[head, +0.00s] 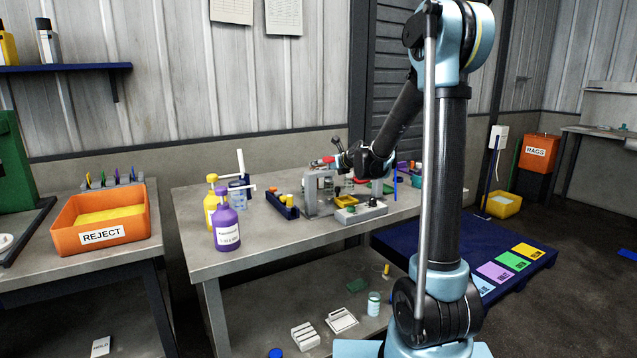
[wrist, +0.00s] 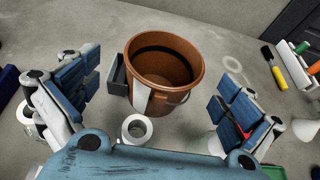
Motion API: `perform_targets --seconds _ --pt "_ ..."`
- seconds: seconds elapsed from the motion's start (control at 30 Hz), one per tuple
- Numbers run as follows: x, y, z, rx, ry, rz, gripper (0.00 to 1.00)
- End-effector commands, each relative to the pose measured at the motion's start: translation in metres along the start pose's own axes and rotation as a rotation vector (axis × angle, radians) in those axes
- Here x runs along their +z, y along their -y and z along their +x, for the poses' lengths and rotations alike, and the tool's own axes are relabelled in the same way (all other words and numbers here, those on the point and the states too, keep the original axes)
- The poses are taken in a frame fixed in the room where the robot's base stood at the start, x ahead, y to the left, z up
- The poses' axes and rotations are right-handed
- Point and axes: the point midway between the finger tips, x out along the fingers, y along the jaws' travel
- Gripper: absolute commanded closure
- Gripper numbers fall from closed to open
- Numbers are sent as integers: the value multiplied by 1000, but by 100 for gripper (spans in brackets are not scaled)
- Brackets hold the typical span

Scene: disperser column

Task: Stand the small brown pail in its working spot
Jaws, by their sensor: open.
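The small brown pail (wrist: 178,82) stands in the wrist view with its open top towards the camera. It has a pale patch on its near side and a thin wire handle at its right. My gripper (wrist: 167,93) is open, with one finger on each side of the pail. A gap shows between the right fingertip and the pail. In the head view my gripper (head: 345,160) is over the far part of the bench, and I cannot make out the pail there.
A white hollow cylinder (wrist: 137,128) is just in front of the pail. A faint pale ring (wrist: 232,63) marks the surface to its right. A tool holder (wrist: 295,66) stands farther right. Purple (head: 226,228) and yellow pump bottles and a grey control box (head: 361,212) stand on the bench.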

Motion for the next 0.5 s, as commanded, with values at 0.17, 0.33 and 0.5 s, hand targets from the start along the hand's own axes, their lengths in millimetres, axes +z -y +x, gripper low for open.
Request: perform_targets --seconds 0.17,0.33,0.5 --pt "0 0 13 1 0 1 0" --pt "0 0 35 1 0 -1 0" --pt "0 0 52 1 0 1 0"
